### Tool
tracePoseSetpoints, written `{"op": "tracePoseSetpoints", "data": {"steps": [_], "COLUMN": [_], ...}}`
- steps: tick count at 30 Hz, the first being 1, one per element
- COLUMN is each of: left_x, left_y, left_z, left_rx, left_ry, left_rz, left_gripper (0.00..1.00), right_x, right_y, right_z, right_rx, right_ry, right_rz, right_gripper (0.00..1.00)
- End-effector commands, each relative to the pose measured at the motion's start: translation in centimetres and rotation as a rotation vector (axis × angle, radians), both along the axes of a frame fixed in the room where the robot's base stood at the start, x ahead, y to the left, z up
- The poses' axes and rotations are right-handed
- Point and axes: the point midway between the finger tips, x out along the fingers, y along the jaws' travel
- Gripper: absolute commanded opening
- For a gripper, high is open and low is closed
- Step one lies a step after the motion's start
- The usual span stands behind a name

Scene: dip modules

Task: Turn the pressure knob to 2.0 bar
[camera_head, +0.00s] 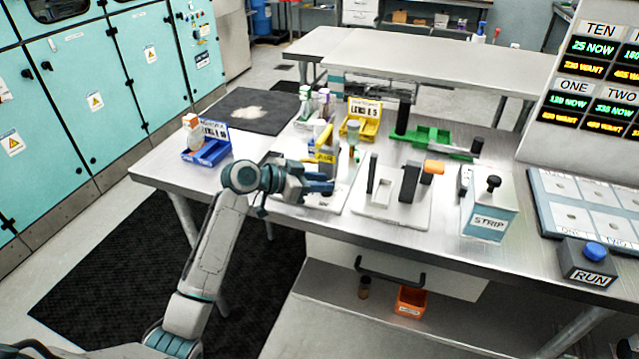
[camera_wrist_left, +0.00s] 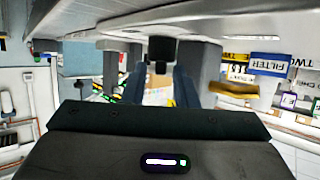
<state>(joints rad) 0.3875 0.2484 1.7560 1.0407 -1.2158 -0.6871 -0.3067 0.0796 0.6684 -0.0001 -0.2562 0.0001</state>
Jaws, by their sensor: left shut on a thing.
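My left gripper (camera_head: 328,182) reaches in over the front part of the steel bench, low beside a white plate (camera_head: 312,206). In the left wrist view its two bluish fingers (camera_wrist_left: 160,82) point away, with a dark, knob-like thing (camera_wrist_left: 160,50) between their tips. The gripper is shut on this thing, which appears to be the pressure knob. In the head view the knob is hidden by the gripper. No scale or pressure reading is legible. My right gripper is not in view.
A white stand with dark posts (camera_head: 409,182) is just right of the gripper. A yellow-marked module (camera_head: 325,150) is close behind it. A STRIP box (camera_head: 489,208), RUN button box (camera_head: 587,264) and blue bin (camera_head: 207,152) are farther off.

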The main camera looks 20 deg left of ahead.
Motion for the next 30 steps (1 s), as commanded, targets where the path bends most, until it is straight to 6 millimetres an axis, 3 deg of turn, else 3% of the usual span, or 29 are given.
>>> {"op": "tracePoseSetpoints", "data": {"steps": [14, 30], "left_x": [-0.5, -5.7], "left_y": [0.7, 6.4], "left_z": [0.2, 3.4], "left_rx": [0.002, 0.004], "left_ry": [-0.001, -0.002], "left_rz": [0.001, 0.002], "left_gripper": [0.32, 0.32], "right_x": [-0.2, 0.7], "right_y": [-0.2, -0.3], "right_z": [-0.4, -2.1], "right_rx": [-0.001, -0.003], "right_ry": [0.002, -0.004], "right_rz": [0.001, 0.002], "right_gripper": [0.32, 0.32]}}
